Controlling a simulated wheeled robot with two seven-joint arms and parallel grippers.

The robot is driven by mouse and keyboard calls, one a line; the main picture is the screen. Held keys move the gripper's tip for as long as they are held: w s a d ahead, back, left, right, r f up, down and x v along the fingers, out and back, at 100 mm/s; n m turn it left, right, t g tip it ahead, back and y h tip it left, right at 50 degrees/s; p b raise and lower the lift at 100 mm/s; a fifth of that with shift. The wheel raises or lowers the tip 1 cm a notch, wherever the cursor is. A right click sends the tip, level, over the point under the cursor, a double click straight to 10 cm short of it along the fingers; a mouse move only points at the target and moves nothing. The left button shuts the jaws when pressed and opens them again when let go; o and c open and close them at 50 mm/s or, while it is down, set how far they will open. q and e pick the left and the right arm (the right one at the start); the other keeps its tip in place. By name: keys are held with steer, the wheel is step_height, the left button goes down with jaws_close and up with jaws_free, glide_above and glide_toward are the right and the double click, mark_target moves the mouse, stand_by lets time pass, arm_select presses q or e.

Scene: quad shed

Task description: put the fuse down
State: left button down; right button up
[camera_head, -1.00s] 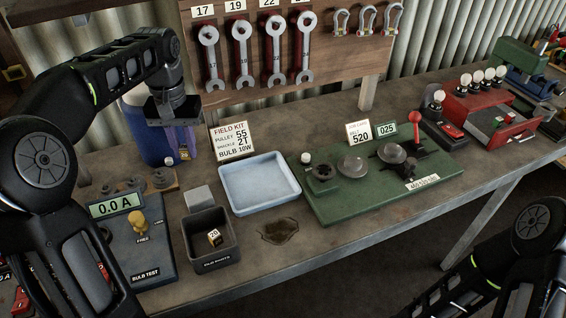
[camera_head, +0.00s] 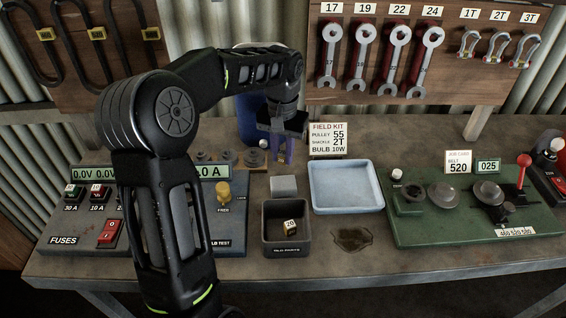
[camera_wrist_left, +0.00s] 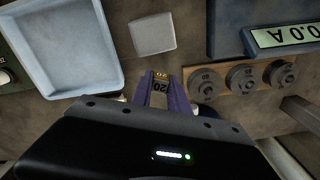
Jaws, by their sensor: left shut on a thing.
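My left gripper (camera_head: 282,150) points down above the back of the workbench (camera_head: 400,274). In the left wrist view its purple fingers (camera_wrist_left: 163,94) are shut on a small dark fuse (camera_wrist_left: 160,88) with a pale number label and a yellowish end. In the head view the fingers mostly hide this fuse. A similar small block marked 20 (camera_head: 291,226) lies in a dark open bin (camera_head: 269,236). The fuse panel (camera_head: 75,225) with its displays and switches is at the left, partly hidden by my left arm. My right gripper is out of view.
A grey block (camera_head: 283,185) stands behind the bin. A pale blue tray (camera_head: 346,208) lies empty to its right, beside a dark stain (camera_head: 352,238). A green belt rig (camera_head: 425,233) stands further right. Round weights (camera_wrist_left: 245,79) sit on a wooden strip near the gripper.

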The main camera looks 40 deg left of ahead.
mark_target(283, 164)
arm_select(q)
step_height(283, 164, down, 4)
steer(key=shift+r, duration=0.25)
steer(key=shift+f, duration=0.1)
steer(key=shift+f, duration=0.25)
steer(key=c, duration=1.3)
jaws_free()
steer(key=shift+r, duration=0.1)
steer(key=shift+r, duration=0.1)
step_height(283, 164, up, 12)
steer(key=shift+r, duration=0.1)
